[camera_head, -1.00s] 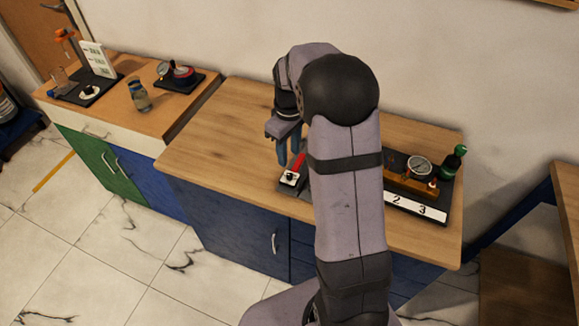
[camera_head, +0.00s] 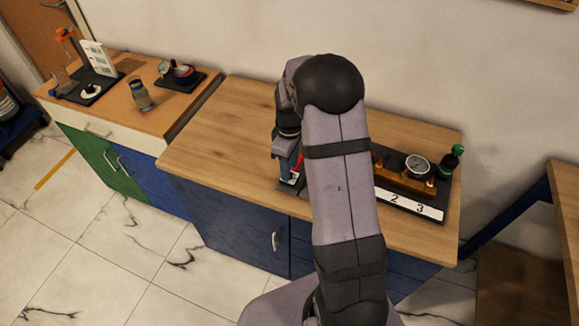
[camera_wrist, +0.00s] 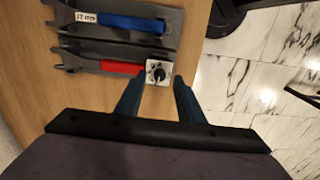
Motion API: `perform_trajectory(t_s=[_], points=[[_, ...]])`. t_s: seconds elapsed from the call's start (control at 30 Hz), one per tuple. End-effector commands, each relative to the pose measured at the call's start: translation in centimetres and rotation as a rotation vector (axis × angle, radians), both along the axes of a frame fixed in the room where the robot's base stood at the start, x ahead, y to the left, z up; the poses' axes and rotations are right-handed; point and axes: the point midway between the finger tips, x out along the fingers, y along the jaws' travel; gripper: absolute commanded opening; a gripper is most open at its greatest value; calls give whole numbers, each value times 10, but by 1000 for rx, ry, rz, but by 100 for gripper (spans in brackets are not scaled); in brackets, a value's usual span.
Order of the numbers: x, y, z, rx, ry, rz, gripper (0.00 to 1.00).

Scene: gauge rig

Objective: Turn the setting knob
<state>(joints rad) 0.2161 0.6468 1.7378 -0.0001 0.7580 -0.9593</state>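A black knob on a white square plate (camera_wrist: 158,71) shows in the wrist view, between and just ahead of my fingertips. In the head view its plate (camera_head: 291,179) is partly covered by my gripper (camera_head: 287,166). My gripper (camera_wrist: 158,80) is open, its two blue fingers apart on either side of the knob. I cannot tell whether either finger touches it. Another black knob on a white disc (camera_head: 90,90) sits on the left bench, by a white card (camera_head: 98,58).
A red-handled wrench (camera_wrist: 115,67) and a blue-handled wrench (camera_wrist: 130,22) lie in a dark holder beside the knob. A gauge (camera_head: 417,166) and a green-topped bottle (camera_head: 451,161) stand at the right. The left part of the wooden top (camera_head: 225,135) is clear.

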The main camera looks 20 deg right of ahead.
Motion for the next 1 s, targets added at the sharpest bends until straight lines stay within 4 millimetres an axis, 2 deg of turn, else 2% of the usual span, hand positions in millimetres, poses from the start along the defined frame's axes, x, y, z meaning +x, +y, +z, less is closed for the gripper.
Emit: perform_trajectory(t_s=[0.2, 0.53, 0.67, 0.7, 1.0], points=[[0, 0, -16, 1, 1, 0, 35], [0, 0, -19, 0, -1, -1, 35], [0, 0, -19, 0, -1, -1, 4], [0, 0, -19, 0, -1, -1, 0], [0, 0, -19, 0, -1, -18, 0]])
